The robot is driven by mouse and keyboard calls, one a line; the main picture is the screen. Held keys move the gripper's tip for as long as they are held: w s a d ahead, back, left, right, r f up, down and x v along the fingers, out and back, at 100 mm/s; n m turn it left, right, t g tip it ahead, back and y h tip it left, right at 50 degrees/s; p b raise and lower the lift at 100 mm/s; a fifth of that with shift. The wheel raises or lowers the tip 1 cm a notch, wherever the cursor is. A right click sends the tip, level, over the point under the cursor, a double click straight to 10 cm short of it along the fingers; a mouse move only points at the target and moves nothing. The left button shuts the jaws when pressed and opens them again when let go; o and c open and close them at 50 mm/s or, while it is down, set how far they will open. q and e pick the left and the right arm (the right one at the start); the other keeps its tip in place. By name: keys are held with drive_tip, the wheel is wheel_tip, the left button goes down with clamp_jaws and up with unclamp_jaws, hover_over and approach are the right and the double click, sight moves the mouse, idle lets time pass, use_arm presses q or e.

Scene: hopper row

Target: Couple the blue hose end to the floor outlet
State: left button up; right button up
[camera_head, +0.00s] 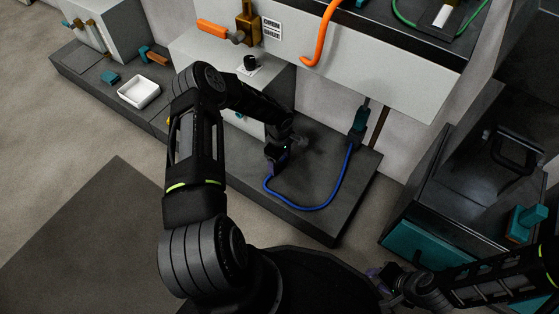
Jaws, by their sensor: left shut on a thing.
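The blue hose (318,208) lies in a U-shaped loop over the dark plinth. The fingers and wrist hide the hose end itself. A small dark grey shape (301,142) shows just right of the gripper; I cannot tell whether it is the floor outlet. My right gripper (382,274) is at the lower right, away from the hose, its fingers too dark to read.
The dark plinth (336,222) is bare around the hose. An orange hose (322,35) hangs above, by an orange-handled valve (213,29). A white tray (139,104) sits at left. A dark teal-fronted cabinet (425,245) stands at right. Open floor lies at lower left.

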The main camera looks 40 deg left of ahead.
sight(280, 163)
use_arm(q)
drive_tip(key=shift+r+p, duration=1.1)
drive_tip(key=shift+r, duration=0.7)
drive_tip(key=o, duration=0.8)
drive_tip(key=c, duration=0.7)
drive_tip(key=shift+c, duration=0.2)
